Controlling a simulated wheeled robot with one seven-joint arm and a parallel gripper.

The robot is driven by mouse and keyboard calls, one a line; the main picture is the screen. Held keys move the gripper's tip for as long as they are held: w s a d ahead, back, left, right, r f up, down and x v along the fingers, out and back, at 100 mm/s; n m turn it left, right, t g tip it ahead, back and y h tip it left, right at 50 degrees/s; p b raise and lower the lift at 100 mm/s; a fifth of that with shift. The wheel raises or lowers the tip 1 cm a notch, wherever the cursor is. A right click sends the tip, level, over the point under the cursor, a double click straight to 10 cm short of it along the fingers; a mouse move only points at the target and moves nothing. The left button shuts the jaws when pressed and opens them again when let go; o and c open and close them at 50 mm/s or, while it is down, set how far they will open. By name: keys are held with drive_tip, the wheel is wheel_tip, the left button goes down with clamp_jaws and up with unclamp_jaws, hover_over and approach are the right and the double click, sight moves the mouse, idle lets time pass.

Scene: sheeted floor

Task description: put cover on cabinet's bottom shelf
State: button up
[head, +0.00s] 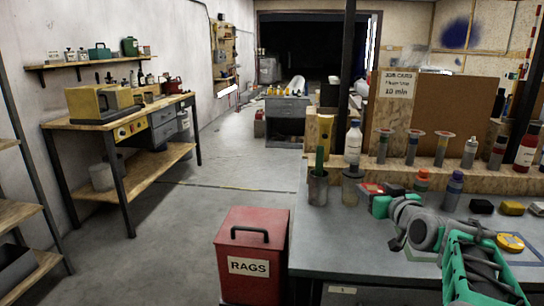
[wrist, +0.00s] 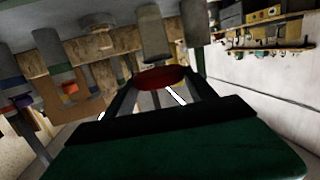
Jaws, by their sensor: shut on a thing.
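My gripper (wrist: 162,92) is shut on a round red thing (wrist: 160,77), which may be the cover; it lies between the fingertips in the wrist view. In the head view my gripper (head: 372,190) is over the grey bench at right, with a small red patch at its tip. My arm partly hides that area. A grey cabinet with drawers (head: 287,128) stands at the back middle. An open shelf unit with wooden shelves (head: 18,212) is at the left edge. I cannot tell which one is the task's cabinet.
The grey bench (head: 330,246) carries bottles, a metal cup (head: 318,187) and several small items close to my arm. A red rags bin (head: 252,255) stands at its left end. A wooden workbench (head: 150,180) lines the left wall. The floor between is clear.

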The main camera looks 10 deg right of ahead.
drive_tip(key=s+a+f+n+y, duration=0.1)
drive_tip(key=s+a+f, duration=0.1)
drive_tip(key=a, duration=0.5)
drive_tip(key=s+a+f+n+y, duration=0.1)
drive_tip(key=s+a+f+y, duration=0.1)
drive_tip(key=s+a, duration=0.3)
drive_tip(key=s+a+f+n+y, duration=0.1)
drive_tip(key=s+a, duration=0.3)
drive_tip(key=a, duration=0.5)
drive_tip(key=shift+a+f+n+g+y, duration=0.15)
drive_tip(key=shift+f+n+g+y, duration=0.15)
drive_tip(key=shift+f+y, duration=0.25)
drive_tip(key=a+r+p, duration=0.1)
drive_tip(key=p, duration=0.2)
drive_tip(key=shift+y, duration=0.25)
drive_tip(key=r+p, duration=0.1)
drive_tip(key=p, duration=0.4)
drive_tip(key=w+r+p, duration=0.1)
drive_tip(key=r+p, duration=0.1)
drive_tip(key=p, duration=0.3)
drive_tip(key=w+r+p, duration=0.1)
drive_tip(key=p, duration=0.4)
drive_tip(key=shift+w+r, duration=0.15)
drive_tip(key=shift+r, duration=0.05)
